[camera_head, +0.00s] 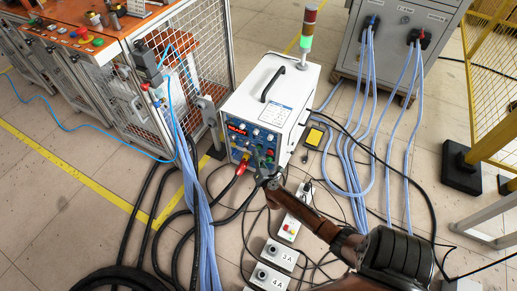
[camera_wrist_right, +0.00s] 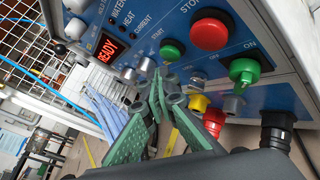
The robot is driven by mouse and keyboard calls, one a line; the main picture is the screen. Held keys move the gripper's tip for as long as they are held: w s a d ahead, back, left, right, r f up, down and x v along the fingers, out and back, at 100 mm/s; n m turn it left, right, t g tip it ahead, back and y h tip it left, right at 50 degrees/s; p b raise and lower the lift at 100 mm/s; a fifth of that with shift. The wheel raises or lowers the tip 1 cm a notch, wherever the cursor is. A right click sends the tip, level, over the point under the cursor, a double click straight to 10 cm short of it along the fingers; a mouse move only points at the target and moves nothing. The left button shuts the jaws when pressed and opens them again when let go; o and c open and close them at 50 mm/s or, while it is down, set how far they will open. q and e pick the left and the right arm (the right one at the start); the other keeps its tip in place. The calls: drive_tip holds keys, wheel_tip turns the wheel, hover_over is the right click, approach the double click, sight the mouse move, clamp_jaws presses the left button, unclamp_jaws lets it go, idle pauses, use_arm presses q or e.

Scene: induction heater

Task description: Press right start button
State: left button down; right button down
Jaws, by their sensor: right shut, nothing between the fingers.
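The induction heater (camera_head: 268,100) is a white box with a blue front panel, standing on the floor in the middle of the head view. In the right wrist view the panel has a green round button (camera_wrist_right: 172,50) labelled START, beside a larger red STOP button (camera_wrist_right: 209,34). A red display (camera_wrist_right: 107,48) reads READY. My right gripper (camera_head: 258,160) is shut and empty in front of the panel's lower right. In the wrist view its green-padded fingertips (camera_wrist_right: 163,92) appear below the START button, with no visible contact. My left gripper is not in view.
A green knob (camera_wrist_right: 244,72), a yellow connector (camera_wrist_right: 198,103) and a red connector (camera_wrist_right: 213,123) sit close to the fingers. Grey boxes (camera_head: 279,255), cables and blue hoses (camera_head: 356,150) crowd the floor.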

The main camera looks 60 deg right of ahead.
drive_tip(key=shift+d, duration=0.1)
drive_tip(key=shift+d, duration=0.25)
drive_tip(key=shift+d, duration=0.5)
idle(0.8)
drive_tip(key=shift+a, duration=0.85)
drive_tip(key=shift+s+a+p, duration=0.15)
drive_tip(key=shift+a+p, duration=0.05)
drive_tip(key=shift+a, duration=1.1)
drive_tip(key=shift+s+a+p, duration=0.1)
drive_tip(key=shift+a+p, duration=0.05)
drive_tip(key=shift+a, duration=1.1)
